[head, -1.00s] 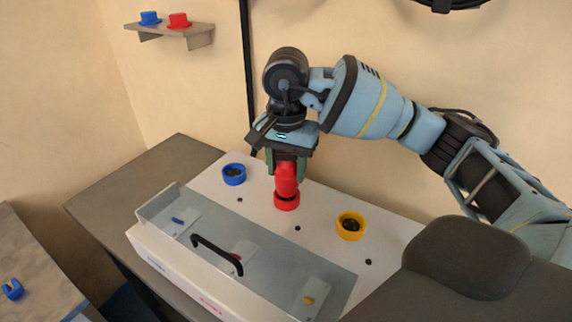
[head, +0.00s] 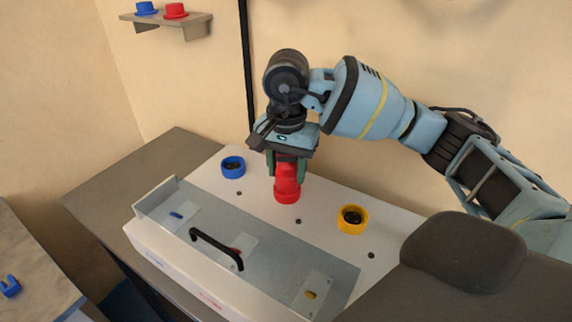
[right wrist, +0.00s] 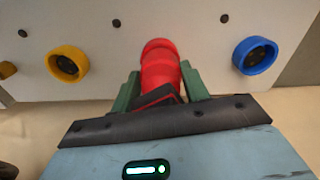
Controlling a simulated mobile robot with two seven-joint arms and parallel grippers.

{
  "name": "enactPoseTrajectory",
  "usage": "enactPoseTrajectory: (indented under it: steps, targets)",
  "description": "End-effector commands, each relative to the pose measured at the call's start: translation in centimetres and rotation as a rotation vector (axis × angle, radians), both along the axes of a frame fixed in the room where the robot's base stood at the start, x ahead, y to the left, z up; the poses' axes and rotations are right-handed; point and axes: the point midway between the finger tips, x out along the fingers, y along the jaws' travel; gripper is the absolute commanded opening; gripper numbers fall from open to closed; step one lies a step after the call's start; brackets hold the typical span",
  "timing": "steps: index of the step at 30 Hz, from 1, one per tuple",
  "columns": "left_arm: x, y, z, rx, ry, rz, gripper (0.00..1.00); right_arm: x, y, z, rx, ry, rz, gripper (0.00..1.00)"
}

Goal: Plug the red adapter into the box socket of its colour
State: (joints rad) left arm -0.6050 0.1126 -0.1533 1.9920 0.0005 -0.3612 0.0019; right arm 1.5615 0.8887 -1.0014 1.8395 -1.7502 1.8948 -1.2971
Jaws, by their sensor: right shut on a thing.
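My right gripper (head: 287,168) points down over the white box (head: 330,213) and is shut on the red adapter (head: 288,180). The adapter stands upright in line with the red socket (head: 287,197), in the middle of the socket row. Its lower end meets the socket with no dark gap visible; how deep it sits cannot be told. In the right wrist view, the red adapter (right wrist: 160,72) is between the green fingers. The blue socket (head: 233,167) and the yellow socket (head: 352,219) are empty of adapters. My left gripper is out of view.
A clear cover with a black handle (head: 217,249) lies along the box front, over blue, red and yellow parts. A wall shelf (head: 168,20) holds a blue cap (head: 146,8) and a red cap (head: 176,10). A blue forked piece (head: 10,286) lies far left.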

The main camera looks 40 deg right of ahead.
Motion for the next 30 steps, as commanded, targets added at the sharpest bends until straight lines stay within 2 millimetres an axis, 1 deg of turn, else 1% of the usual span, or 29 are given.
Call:
enactPoseTrajectory:
  steps: [14, 15, 20, 30]
  targets:
    - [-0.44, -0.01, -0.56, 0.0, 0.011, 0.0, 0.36, -0.01, -0.01, -1.0, 0.0, 0.001, -0.001, 0.09]
    - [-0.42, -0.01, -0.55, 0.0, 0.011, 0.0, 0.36, -0.02, -0.01, -0.99, 0.0, 0.001, -0.001, 0.49]
    - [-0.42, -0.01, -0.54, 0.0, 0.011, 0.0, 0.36, -0.01, -0.01, -0.93, -0.001, 0.001, -0.001, 0.7]
    - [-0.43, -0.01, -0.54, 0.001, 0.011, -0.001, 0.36, -0.01, -0.01, -0.89, 0.0, 0.0, 0.0, 0.71]
